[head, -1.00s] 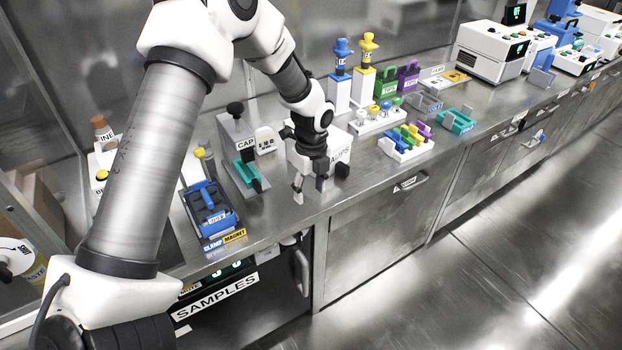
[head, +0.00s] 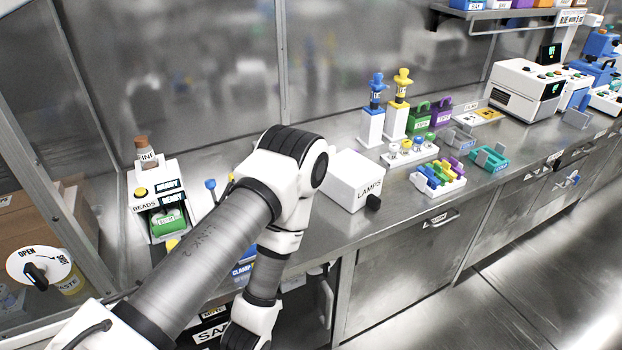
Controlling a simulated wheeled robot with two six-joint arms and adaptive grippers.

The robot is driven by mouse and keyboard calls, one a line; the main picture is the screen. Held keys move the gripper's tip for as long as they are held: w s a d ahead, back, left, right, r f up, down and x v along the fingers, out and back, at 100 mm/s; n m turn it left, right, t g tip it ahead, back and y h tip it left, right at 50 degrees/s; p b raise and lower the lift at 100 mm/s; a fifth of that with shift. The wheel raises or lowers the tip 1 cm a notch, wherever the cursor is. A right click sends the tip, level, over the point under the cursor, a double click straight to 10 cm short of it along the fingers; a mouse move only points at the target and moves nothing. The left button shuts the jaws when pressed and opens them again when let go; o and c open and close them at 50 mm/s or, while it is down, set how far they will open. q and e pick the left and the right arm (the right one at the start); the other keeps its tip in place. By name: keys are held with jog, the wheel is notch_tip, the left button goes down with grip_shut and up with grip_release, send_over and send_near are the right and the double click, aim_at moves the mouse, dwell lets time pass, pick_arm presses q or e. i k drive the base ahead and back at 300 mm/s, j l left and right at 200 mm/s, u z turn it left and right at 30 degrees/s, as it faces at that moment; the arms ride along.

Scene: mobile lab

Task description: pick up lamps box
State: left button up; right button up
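The lamps box (head: 352,181) is a white box with the word LAMPS and a dark knob on its front right. It rests on the steel counter near the front edge, right of my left arm. My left arm comes in from the lower left and bends down at its elbow. Its lower part runs out of the bottom of the head view, so the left gripper is out of sight. My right gripper is not in view either. No gripper touches the box in view.
Pipettes on stands (head: 372,127) and a rack of coloured pieces (head: 437,178) stand right of the box. A beads device (head: 162,205) is at the left. White machines (head: 524,93) stand far right. Bare counter (head: 355,231) lies in front of the box.

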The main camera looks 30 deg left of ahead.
aim_at(352, 180)
jog(key=i+l+u, duration=0.2)
jog(key=l+u, duration=0.2)
jog(key=i+l+u, duration=0.15)
jog(key=l+u, duration=0.3)
jog(key=i+l+u, duration=0.1)
jog(key=l+u, duration=0.3)
jog(key=j, duration=0.1)
